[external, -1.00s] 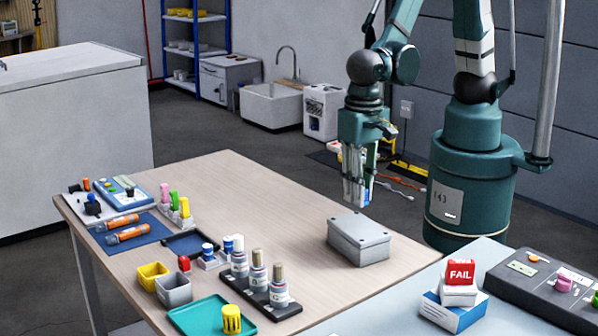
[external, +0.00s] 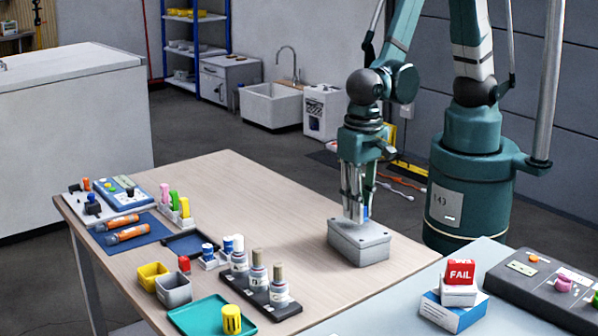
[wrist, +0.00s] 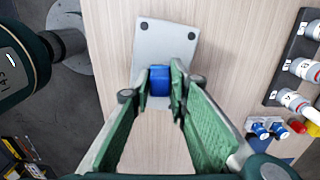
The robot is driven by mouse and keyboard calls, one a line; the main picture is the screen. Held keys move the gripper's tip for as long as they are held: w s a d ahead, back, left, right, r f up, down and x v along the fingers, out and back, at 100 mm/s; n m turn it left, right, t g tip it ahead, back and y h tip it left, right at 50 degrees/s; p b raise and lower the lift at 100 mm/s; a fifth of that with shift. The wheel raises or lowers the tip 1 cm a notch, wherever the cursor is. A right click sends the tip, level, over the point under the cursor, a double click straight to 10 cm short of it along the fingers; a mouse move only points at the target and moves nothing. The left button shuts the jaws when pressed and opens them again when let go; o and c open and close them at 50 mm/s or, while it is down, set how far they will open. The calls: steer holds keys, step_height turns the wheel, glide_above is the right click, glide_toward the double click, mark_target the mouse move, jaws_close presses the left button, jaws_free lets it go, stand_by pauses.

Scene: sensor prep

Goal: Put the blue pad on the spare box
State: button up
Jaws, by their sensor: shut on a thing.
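My gripper (external: 357,212) points down just over the grey spare box (external: 372,249), which has a flat lid with dark corner screws. The gripper is shut on the blue pad (wrist: 159,81), which shows between its fingertips in the wrist view. A small bit of blue also shows at the fingertips in the external view. In the wrist view the lid of the spare box (wrist: 165,40) lies beneath and beyond the pad. I cannot tell whether the pad touches the lid.
A dark rack with several capped bottles (external: 255,290) stands left of the box. A teal tray (external: 203,321) with a yellow cup, small bins (external: 174,290) and a blue mat (external: 132,237) lie further left. The wooden table around the box is mostly clear.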

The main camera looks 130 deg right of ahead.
steer(key=shift+f, duration=0.6)
steer(key=shift+f+b, duration=0.2)
steer(key=shift+b, duration=0.1)
steer(key=o, duration=0.9)
steer(key=shift+r+p, duration=0.25)
steer(key=shift+p, duration=0.05)
steer(key=shift+r+p, duration=1.1)
steer(key=shift+r, duration=4.85)
